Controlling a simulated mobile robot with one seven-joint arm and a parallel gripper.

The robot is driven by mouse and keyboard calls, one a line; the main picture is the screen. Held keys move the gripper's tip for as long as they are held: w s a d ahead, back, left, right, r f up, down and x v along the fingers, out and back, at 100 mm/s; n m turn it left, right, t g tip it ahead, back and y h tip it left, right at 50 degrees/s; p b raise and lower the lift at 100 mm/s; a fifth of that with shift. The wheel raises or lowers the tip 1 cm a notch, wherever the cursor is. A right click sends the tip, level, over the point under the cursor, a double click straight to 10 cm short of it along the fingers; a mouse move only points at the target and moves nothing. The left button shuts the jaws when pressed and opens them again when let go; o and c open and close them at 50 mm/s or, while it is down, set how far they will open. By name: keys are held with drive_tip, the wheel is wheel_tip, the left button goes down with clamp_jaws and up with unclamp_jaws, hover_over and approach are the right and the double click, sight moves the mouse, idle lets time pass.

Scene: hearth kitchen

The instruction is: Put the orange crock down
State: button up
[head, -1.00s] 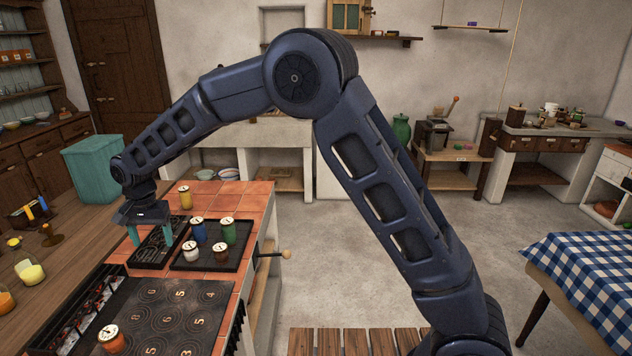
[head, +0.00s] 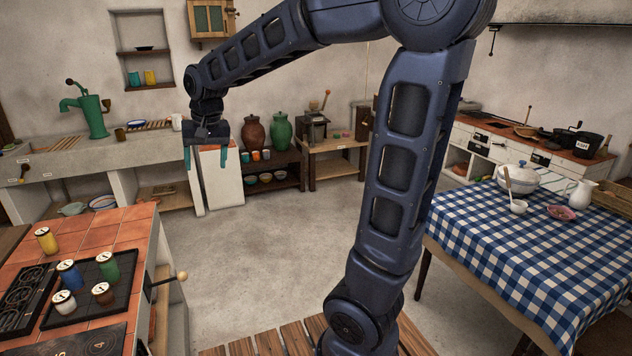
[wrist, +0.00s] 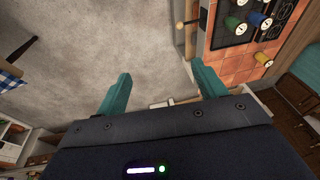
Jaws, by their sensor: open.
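My gripper (head: 205,157) is open and empty, held up in the air past the tiled stove's far right corner. In the wrist view its two teal fingers (wrist: 161,76) are apart with bare floor between them. The orange crock does not show in either current view.
The tiled stove (head: 120,226) has a handle (head: 181,276) sticking out to its right. A table with a blue checked cloth (head: 520,250) stands at right. A stone sink counter (head: 60,162) is at the back left. The floor (head: 260,240) between is clear.

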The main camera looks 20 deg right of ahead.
drive_tip(key=s+d+f+t, duration=0.1)
drive_tip(key=s+d, duration=0.7)
drive_tip(key=d, duration=0.4)
drive_tip(key=s+d+f+t+h, duration=0.1)
drive_tip(key=s+d+f, duration=0.1)
drive_tip(key=s+d, duration=0.7)
drive_tip(key=d, duration=0.4)
drive_tip(key=shift+f+m+h, duration=0.15)
drive_tip(key=shift+m+h, duration=0.15)
